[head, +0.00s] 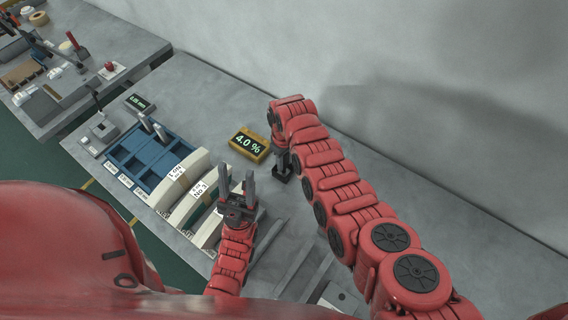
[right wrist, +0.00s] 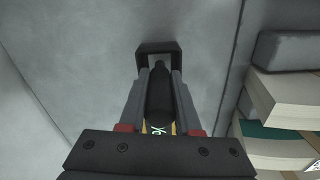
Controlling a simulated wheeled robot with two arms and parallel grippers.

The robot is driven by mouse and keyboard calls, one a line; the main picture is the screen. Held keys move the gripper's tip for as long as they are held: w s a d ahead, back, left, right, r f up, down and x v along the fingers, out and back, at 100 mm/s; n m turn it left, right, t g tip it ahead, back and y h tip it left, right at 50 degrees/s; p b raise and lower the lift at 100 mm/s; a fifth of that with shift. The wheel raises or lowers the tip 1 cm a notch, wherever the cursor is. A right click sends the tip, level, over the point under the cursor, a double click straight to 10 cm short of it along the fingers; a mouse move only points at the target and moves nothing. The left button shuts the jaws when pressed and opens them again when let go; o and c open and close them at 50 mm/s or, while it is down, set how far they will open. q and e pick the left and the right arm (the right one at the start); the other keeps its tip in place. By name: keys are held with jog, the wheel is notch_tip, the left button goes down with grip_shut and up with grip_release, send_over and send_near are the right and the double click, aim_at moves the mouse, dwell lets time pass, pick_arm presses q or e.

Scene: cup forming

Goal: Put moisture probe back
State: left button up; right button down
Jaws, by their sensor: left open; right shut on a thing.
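The moisture probe (right wrist: 158,100) is a dark cylinder between the fingers of my right gripper (right wrist: 160,74). The gripper is shut on it. The probe's far end meets a black square holder (right wrist: 157,47) on the grey bench; I cannot tell whether it is seated in it. In the head view the holder (head: 282,176) stands right of the yellow meter (head: 249,145), which reads 4.0 %. My right arm hides most of the probe there. My left gripper (head: 236,174) is open and empty, near the white stacks.
White stacks with number labels (head: 185,180) and a blue compartment tray (head: 145,152) lie left of my left gripper. A small display (head: 139,102) and a scale (head: 99,131) are further left.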

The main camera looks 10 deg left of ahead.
jog(key=shift+r, duration=0.1)
jog(key=c, duration=0.6)
grip_release()
